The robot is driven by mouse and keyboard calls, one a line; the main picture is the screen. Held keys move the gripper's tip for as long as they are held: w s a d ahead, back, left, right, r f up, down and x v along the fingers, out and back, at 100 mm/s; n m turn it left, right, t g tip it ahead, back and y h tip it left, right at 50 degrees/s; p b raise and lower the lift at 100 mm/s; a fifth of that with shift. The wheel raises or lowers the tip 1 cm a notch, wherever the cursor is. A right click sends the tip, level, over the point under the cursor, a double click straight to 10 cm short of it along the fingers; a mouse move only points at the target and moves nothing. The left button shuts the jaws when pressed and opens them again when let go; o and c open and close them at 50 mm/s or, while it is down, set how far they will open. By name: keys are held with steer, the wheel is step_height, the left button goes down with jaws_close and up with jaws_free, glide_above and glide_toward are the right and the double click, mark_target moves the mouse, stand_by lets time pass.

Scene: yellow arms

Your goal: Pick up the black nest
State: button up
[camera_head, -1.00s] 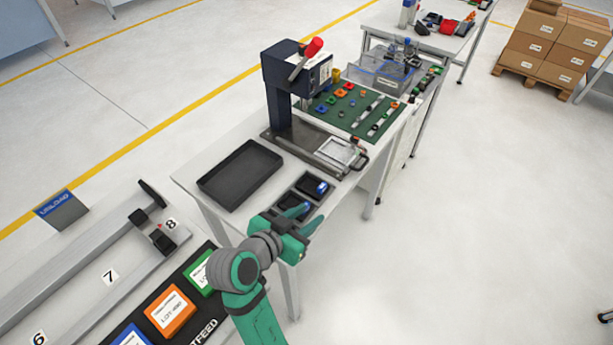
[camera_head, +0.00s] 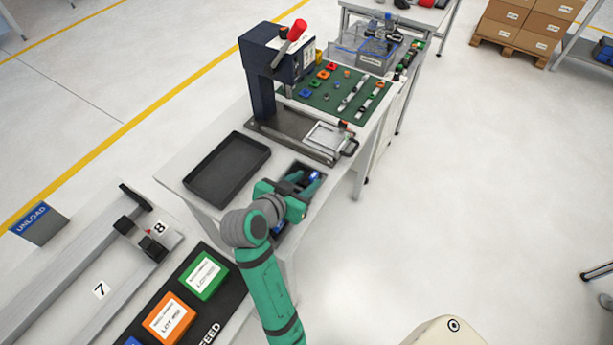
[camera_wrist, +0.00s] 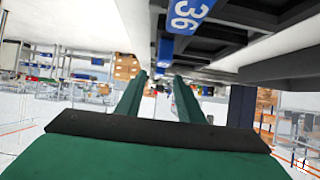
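A small black holder with compartments (camera_head: 318,170), which looks like the black nest, lies on the near right edge of the table. Blue pieces (camera_head: 314,177) show in it, and my arm hides part of it. My green gripper (camera_head: 303,188) is over or beside this holder; the height gap is unclear. In the wrist view my gripper (camera_wrist: 160,84) has its two fingers apart, with background visible between them.
A flat, empty black tray (camera_head: 228,170) lies left of the holder. A dark press with a red handle (camera_head: 275,70) stands behind. A green mat (camera_head: 335,90) holds small parts. Feed boxes (camera_head: 205,276) are at the front left.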

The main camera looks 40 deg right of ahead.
mark_target(314, 175)
steer(key=shift+x, duration=1.7)
steer(key=shift+d+r, duration=0.1)
jaws_close()
steer(key=shift+r, duration=0.1)
